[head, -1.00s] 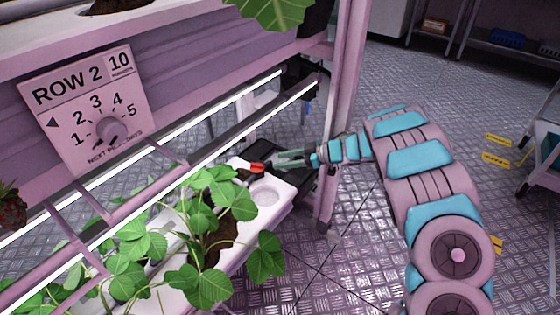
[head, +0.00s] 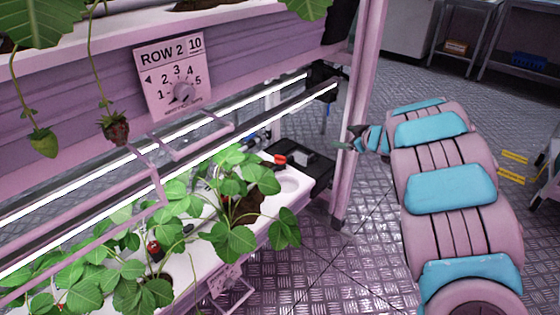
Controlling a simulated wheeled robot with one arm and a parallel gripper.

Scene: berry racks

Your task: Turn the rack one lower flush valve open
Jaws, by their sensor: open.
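A small red valve handle (head: 280,159) sits at the far end of the lower white trough (head: 292,183), next to a round recess. Its exact turn angle is too small to tell. My gripper (head: 347,142) is to the right of the handle, at the pink rack post (head: 361,95), apart from the handle and holding nothing I can see. Its fingers are seen small and nearly end-on, partly merging with the post.
Strawberry plants (head: 236,200) fill the lower trough. Light bars (head: 285,104) run above it. A ROW 2 dial sign (head: 173,75) hangs on the upper trough. A black tray (head: 308,165) lies behind the trough's end.

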